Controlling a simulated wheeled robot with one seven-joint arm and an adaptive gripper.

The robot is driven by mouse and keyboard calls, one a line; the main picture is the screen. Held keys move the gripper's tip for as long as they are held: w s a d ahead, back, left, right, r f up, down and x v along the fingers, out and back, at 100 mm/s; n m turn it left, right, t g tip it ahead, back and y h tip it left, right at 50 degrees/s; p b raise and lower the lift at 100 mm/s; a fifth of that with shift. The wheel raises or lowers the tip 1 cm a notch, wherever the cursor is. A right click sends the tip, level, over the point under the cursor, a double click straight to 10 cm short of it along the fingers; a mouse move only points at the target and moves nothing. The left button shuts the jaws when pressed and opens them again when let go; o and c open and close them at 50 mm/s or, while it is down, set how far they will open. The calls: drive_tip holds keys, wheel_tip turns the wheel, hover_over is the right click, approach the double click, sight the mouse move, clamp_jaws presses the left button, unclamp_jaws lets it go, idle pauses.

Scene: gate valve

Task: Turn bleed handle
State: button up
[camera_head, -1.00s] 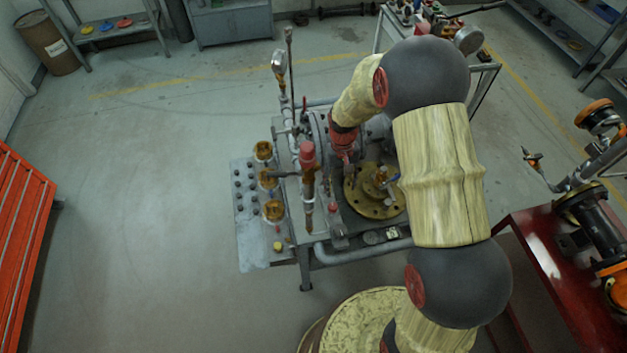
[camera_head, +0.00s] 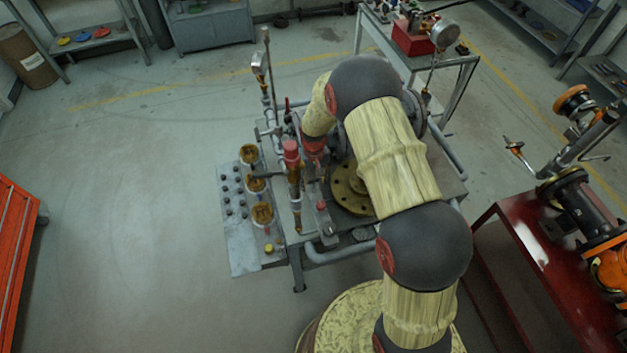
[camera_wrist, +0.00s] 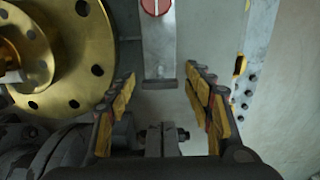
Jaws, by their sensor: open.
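My gripper (camera_wrist: 160,84) is open in the wrist view, its two yellow-padded fingers apart. A grey metal bar (camera_wrist: 158,45) with a round red cap (camera_wrist: 154,5) lies beyond and between the fingertips. A small grey bolted piece (camera_wrist: 163,140) shows lower down between the fingers; no contact is visible. I cannot tell which part is the bleed handle. In the head view, my arm reaches over the gate valve rig, with its red wrist (camera_head: 313,146) beside the upright red-topped fitting (camera_head: 291,152); the fingertips are hard to make out.
In the head view, a pressure gauge (camera_head: 258,64) stands at the rig's back left. A red bench (camera_head: 535,240) is at right.

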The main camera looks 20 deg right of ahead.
drive_tip(key=c, duration=0.3)
drive_tip(key=c, duration=0.9)
